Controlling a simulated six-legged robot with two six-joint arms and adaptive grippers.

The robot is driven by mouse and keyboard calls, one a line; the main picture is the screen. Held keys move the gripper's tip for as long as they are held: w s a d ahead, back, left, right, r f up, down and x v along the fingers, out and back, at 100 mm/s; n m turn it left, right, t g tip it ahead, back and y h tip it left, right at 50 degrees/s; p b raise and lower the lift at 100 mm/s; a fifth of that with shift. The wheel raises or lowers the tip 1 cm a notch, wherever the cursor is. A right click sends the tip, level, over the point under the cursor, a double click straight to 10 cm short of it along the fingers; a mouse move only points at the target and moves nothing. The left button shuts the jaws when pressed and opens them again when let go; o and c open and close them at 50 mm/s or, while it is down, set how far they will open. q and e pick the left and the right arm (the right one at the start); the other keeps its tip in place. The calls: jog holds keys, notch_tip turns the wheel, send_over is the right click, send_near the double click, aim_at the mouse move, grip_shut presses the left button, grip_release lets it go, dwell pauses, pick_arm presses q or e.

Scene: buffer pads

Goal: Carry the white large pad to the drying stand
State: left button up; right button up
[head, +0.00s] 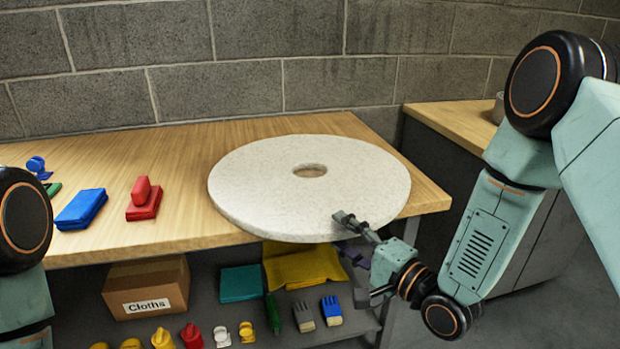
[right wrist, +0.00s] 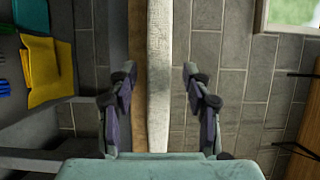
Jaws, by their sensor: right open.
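The white large pad (head: 260,185) is a thick speckled disc with a centre hole, lying flat on the wooden table. Its front edge hangs past the table's front edge. My right gripper (head: 348,238) is open at the pad's front right rim, one finger above the rim and the other below. In the right wrist view the pad's edge (right wrist: 159,60) runs between the two spread fingers (right wrist: 157,76), with a gap on both sides. My left gripper is out of view; only part of the left arm shows. I cannot make out a drying stand.
A shelf below holds a cloths box (head: 147,288), yellow cloth (head: 305,265) and several brushes. A second counter (head: 450,118) stands right, beyond a gap.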

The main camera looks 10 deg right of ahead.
aim_at(335, 225)
jog(key=x, duration=0.2)
jog(key=b+x, duration=0.1)
jog(key=shift+w+f, duration=0.1)
jog(key=shift+w, duration=0.35)
jog(key=shift+s+d, duration=0.1)
jog(key=shift+d, duration=0.1)
jog(key=shift+c, duration=0.2)
jog(key=shift+a, duration=0.1)
jog(key=c, duration=0.4)
grip_shut()
